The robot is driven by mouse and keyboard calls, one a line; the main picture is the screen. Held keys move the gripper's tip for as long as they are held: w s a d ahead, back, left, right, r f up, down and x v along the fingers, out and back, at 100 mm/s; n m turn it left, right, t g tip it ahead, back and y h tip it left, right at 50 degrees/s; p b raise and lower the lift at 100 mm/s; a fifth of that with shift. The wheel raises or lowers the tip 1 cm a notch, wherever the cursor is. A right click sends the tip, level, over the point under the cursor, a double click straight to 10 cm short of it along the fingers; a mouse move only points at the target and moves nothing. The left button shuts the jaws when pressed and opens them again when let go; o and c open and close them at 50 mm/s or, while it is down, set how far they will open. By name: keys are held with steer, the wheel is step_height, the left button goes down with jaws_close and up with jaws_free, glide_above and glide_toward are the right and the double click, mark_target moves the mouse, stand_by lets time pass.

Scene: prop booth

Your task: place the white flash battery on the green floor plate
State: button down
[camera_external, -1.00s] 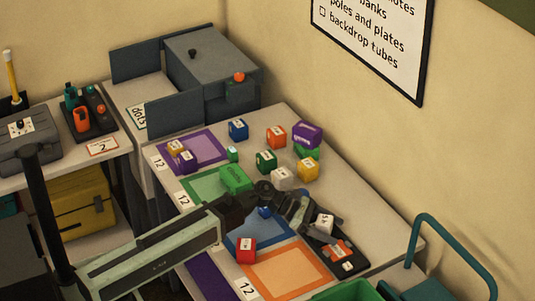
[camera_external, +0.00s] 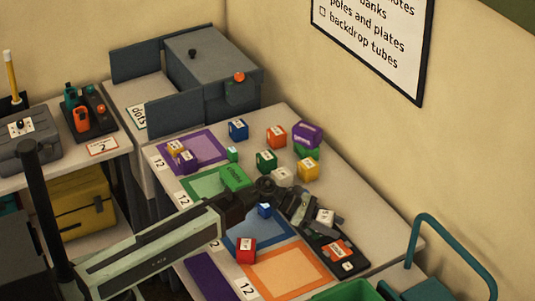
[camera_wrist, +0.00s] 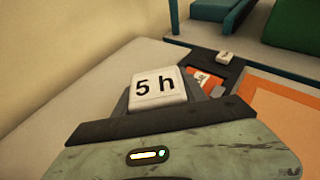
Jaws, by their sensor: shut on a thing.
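My gripper (camera_external: 312,210) is shut on a white flash battery (camera_external: 325,217). In the wrist view the battery (camera_wrist: 158,88) sits at the jaws with its "5 h" face showing. In the external view it appears near the dark tray's upper end; its height there is hard to judge. The green floor plate (camera_external: 195,187) lies on the table to the left of my gripper, partly covered by a green block (camera_external: 235,178) at its right side. A second white block (camera_external: 282,175) stands behind my arm, its lower part hidden.
The dark tray (camera_external: 325,245) holds an orange item and a small white one. Nearby are a blue plate with a small blue block (camera_external: 264,210) and a red block (camera_external: 246,250), an orange plate (camera_external: 285,270), and a purple plate (camera_external: 215,140). Several coloured blocks crowd the back.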

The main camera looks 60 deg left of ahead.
step_height(320, 180, up, 8)
steer(key=r+p, duration=0.1)
steer(key=p, duration=0.6)
step_height(320, 180, down, 11)
steer(key=b, duration=0.9)
steer(key=shift+d+r, duration=0.1)
steer(key=shift+r, duration=0.05)
steer(key=c, duration=0.6)
jaws_free()
steer(key=shift+c, duration=0.2)
